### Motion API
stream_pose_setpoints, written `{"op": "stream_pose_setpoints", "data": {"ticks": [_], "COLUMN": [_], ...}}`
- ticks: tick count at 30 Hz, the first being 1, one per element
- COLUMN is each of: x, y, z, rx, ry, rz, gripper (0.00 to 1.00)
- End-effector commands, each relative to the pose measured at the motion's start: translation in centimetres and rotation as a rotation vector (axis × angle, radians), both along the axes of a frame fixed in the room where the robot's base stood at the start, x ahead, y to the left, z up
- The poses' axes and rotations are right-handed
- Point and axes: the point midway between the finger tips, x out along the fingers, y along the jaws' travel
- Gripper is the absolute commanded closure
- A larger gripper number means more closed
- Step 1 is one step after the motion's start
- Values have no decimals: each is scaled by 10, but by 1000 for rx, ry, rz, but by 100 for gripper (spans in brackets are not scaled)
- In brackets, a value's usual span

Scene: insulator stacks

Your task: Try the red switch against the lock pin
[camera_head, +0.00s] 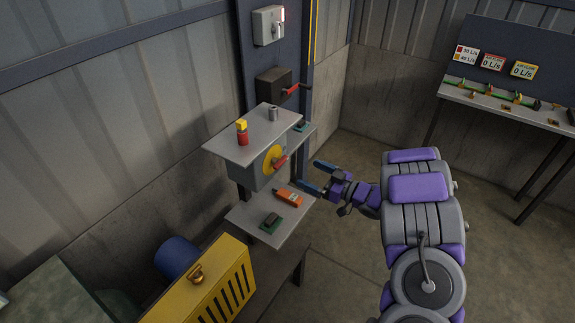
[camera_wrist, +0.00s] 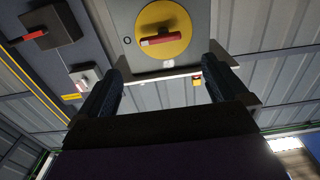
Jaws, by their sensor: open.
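The red switch handle (camera_head: 281,162) sits on a round yellow plate (camera_head: 271,158) on the front of a grey box. In the wrist view the red handle (camera_wrist: 162,40) lies roughly level across the yellow disc (camera_wrist: 172,18). A small pale piece (camera_wrist: 168,64) shows at the disc's edge; I cannot tell whether it is the lock pin. My gripper (camera_head: 314,177) is open and empty, facing the switch from the right with a gap. In the wrist view its two dark fingers (camera_wrist: 163,68) stand apart, on either side of the handle's line, not touching it.
A shelf above the box holds a red-and-yellow bottle (camera_head: 242,133) and a grey cylinder (camera_head: 273,114). The lower shelf holds an orange device (camera_head: 289,197) and a dark green item (camera_head: 271,220). A black box with a red lever (camera_head: 290,89) is on the post above.

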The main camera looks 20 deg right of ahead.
Motion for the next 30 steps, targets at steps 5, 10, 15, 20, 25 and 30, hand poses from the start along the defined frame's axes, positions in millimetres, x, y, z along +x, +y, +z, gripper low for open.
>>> {"op": "stream_pose_setpoints", "data": {"ticks": [5,10,15,20,25,30], "x": [27,52,69,77,78,78], "y": [22,39,51,56,57,56], "z": [0,-1,-1,0,0,0], "rx": [1,1,1,2,1,1], "ry": [-3,-1,-1,-1,0,0], "rz": [7,3,3,0,-1,0], "gripper": [0,0,0,0,0,4]}}
